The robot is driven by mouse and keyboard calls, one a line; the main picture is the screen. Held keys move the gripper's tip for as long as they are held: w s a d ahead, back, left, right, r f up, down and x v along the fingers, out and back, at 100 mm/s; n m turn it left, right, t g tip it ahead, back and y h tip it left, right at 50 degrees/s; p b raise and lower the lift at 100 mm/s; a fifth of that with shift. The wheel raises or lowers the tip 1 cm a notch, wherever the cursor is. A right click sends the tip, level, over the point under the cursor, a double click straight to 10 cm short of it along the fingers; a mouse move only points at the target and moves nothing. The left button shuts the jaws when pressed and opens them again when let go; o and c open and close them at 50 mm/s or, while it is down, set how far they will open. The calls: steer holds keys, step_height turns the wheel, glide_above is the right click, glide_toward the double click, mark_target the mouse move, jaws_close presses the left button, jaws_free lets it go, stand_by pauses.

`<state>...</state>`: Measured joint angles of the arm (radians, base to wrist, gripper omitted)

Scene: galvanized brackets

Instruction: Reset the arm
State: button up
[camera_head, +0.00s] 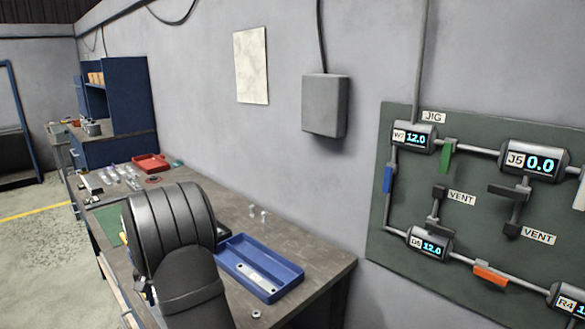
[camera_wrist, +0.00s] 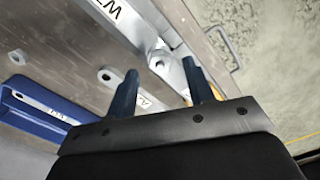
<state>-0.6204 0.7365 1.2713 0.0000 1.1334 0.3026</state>
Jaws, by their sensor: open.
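My gripper (camera_wrist: 163,84) shows in the wrist view with its two dark fingers apart. Nothing is clamped between them. A galvanized bracket (camera_wrist: 158,58) with a rounded, holed end lies on the bench just beyond and between the fingertips; I cannot tell whether they touch it. A long metal piece with large dark letters (camera_wrist: 108,10) runs across the top of that view. In the head view my dark arm fills the lower middle and hides the gripper and the bench beneath it.
A blue tray (camera_head: 238,243) holding a metal bracket (camera_head: 257,275) sits near the bench's (camera_head: 325,262) right end. A red tray (camera_head: 151,162) and small parts are farther back. A panel (camera_head: 460,190) with pipes and lit gauges is on the wall at right. Floor is open at left.

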step_height(320, 180, down, 2)
steer(key=shift+r+n, duration=0.2)
steer(key=shift+n, duration=0.7)
steer(key=n, duration=1)
steer(key=shift+n, duration=0.4)
steer(key=n, duration=0.4)
steer(key=shift+n, duration=0.3)
steer(key=shift+m, duration=1.5)
steer(key=shift+m, duration=1.8)
